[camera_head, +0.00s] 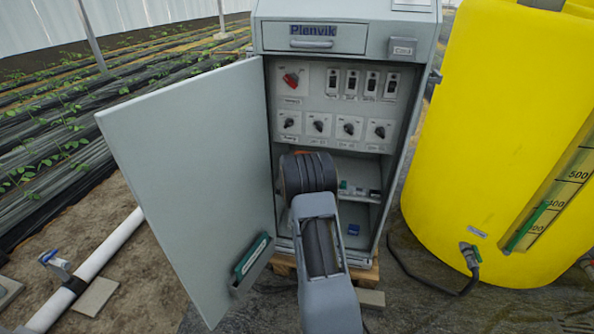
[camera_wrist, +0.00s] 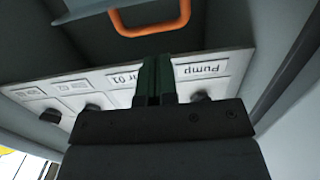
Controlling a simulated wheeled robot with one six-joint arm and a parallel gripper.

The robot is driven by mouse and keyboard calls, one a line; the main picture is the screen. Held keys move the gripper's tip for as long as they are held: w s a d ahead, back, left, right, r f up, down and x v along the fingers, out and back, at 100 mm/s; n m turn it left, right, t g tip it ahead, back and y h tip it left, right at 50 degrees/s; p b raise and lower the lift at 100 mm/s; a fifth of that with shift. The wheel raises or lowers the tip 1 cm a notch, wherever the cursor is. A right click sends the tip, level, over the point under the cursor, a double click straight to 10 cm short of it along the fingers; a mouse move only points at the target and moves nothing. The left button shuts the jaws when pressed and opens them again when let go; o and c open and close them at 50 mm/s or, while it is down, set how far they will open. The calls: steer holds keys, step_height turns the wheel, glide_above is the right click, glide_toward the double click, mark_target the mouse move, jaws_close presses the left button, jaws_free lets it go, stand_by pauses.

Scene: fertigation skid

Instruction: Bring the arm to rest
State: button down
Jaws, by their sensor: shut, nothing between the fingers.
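My gripper (camera_wrist: 157,82) shows in the wrist view with its two dark green fingers together and nothing between them. The fingers overlap a white panel (camera_wrist: 105,88) with labels that appear upside down, one reading "Pump", and dark knobs. I cannot tell whether they touch it. In the head view my arm reaches up to the open grey cabinet (camera_head: 262,38), and the gripper is hidden behind my own arm there. The cabinet's inner panel carries a red switch (camera_head: 291,79), several rocker switches and a row of black knobs (camera_head: 348,128).
The cabinet door (camera_head: 190,170) stands wide open to the left, with a holder (camera_head: 251,262) low on it. A yellow tank (camera_head: 480,130) stands close on the right. An orange handle (camera_wrist: 150,28) is near the fingers. A white pipe (camera_head: 95,262) lies left.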

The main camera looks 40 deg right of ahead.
steer(key=r+p+v, duration=0.1)
steer(key=v, duration=0.8)
steer(key=s+a+f+n+g+y+p, duration=0.2)
steer(key=a+f+g+y, duration=0.1)
steer(key=a+f+y, duration=0.4)
steer(key=s+a+r+n+g+y+p, duration=0.2)
steer(key=s+a+r+g+y+p, duration=0.15)
steer(key=s+a+r+p, duration=0.35)
steer(key=s+a+r+n+p, duration=0.2)
steer(key=s+a+r+p, duration=0.2)
steer(key=r, duration=0.7)
steer(key=s+a+r+n+g+y+p, duration=0.1)
steer(key=s+a+r+p, duration=0.4)
steer(key=r, duration=0.6)
steer(key=s+a+r+n+y+p, duration=0.1)
steer(key=s+a+r+n+p, duration=0.2)
steer(key=r, duration=0.8)
steer(key=s+a+p, duration=0.2)
steer(key=s+p, duration=0.2)
steer(key=p, duration=0.1)
steer(key=shift+s+a+r+p, duration=0.25)
steer(key=shift+s+r+p, duration=0.05)
